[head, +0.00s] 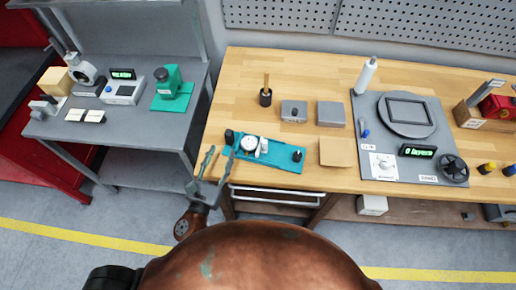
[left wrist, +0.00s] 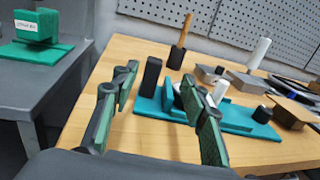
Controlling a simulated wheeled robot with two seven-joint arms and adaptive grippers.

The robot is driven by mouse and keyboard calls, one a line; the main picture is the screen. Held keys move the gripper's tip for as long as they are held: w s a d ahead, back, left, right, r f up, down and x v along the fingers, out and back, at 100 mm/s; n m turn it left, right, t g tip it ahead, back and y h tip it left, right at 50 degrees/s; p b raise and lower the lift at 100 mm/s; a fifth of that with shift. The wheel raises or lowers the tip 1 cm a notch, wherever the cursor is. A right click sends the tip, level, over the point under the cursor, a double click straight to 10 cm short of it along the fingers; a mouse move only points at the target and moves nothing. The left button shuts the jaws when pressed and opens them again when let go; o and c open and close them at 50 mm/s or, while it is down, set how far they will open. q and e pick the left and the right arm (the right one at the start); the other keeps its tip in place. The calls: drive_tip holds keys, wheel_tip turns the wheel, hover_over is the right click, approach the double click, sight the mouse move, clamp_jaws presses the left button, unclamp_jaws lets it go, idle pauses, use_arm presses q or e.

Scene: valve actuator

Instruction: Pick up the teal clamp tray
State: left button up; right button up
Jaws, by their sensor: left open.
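The teal clamp tray (head: 281,157) lies flat on the wooden workbench near its front left edge. It carries a round white dial, a white piece and dark knobs at its ends. In the left wrist view the tray (left wrist: 240,122) lies ahead, partly hidden behind the right finger. My left gripper (head: 219,158) is open and empty at the tray's left end, by the bench's front left corner. In the left wrist view its fingers (left wrist: 158,115) stand apart, with the tray's left end and a black post between and beyond them. My right gripper is not in view.
A grey side table (head: 130,127) with a green device (head: 172,88) stands left. On the bench are a black holder with a wooden handle (head: 266,96), grey boxes (head: 331,114), a tan pad (head: 335,152) and a grey fixture plate (head: 372,138). A pegboard (head: 290,14) rises behind.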

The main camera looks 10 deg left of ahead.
sight(227, 136)
use_arm(q)
drive_tip(key=w, duration=0.4)
drive_tip(key=shift+w+d, duration=0.35)
drive_tip(key=shift+w+d+f, duration=0.1)
drive_tip(key=shift+w+f, duration=0.1)
drive_tip(key=shift+w, duration=1.15)
drive_tip(key=shift+w+d+f, duration=0.1)
drive_tip(key=shift+w+f, duration=0.05)
drive_tip(key=shift+w, duration=1.2)
drive_tip(key=shift+c, duration=0.2)
clamp_jaws()
drive_tip(key=shift+r, duration=0.1)
